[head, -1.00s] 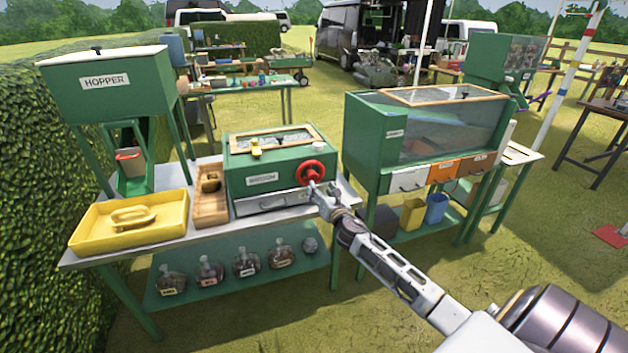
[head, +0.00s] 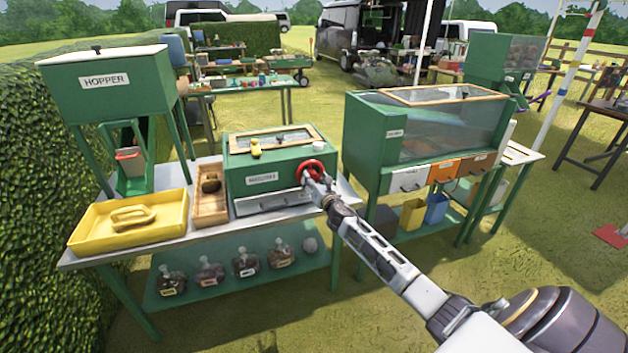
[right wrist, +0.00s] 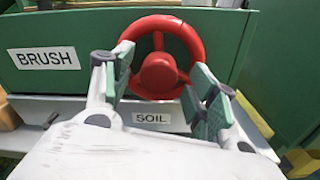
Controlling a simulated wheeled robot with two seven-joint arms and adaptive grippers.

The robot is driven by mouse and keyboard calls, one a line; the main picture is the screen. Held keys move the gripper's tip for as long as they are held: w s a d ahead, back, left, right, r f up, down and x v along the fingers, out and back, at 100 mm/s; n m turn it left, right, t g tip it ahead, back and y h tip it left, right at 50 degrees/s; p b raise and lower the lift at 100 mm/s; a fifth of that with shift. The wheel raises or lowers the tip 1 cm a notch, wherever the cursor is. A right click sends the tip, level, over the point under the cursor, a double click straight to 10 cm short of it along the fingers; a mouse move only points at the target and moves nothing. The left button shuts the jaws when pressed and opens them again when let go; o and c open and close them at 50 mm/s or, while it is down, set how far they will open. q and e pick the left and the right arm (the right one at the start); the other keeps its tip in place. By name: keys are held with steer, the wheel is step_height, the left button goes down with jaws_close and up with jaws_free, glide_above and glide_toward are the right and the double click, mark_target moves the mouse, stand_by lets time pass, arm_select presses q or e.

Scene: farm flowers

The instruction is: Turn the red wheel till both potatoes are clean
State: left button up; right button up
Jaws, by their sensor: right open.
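The red wheel (head: 312,171) sits on the front of a green box (head: 262,160) on the metal-topped table. It also shows in the right wrist view (right wrist: 158,60), where it is whole and centred. My right gripper (head: 316,181) is in front of the wheel. In the right wrist view its two green-padded fingers (right wrist: 160,85) are spread apart at the left and right of the wheel's lower half, with nothing held between them. One brown potato-like lump (head: 211,185) lies in the wooden tray beside the box. No second potato is clear to me. My left gripper is not in view.
A yellow tray (head: 130,222) and the wooden tray (head: 209,208) stand left of the box. A drawer labelled SOIL (right wrist: 152,118) is below the wheel. A tall green cabinet (head: 362,150) stands close on the right.

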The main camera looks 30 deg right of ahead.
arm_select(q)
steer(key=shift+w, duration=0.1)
arm_select(e)
steer(key=shift+w+d, duration=0.1)
steer(key=shift+w, duration=0.45)
steer(key=c, duration=1)
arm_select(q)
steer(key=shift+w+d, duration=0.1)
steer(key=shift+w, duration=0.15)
arm_select(e)
steer(key=shift+c, duration=0.2)
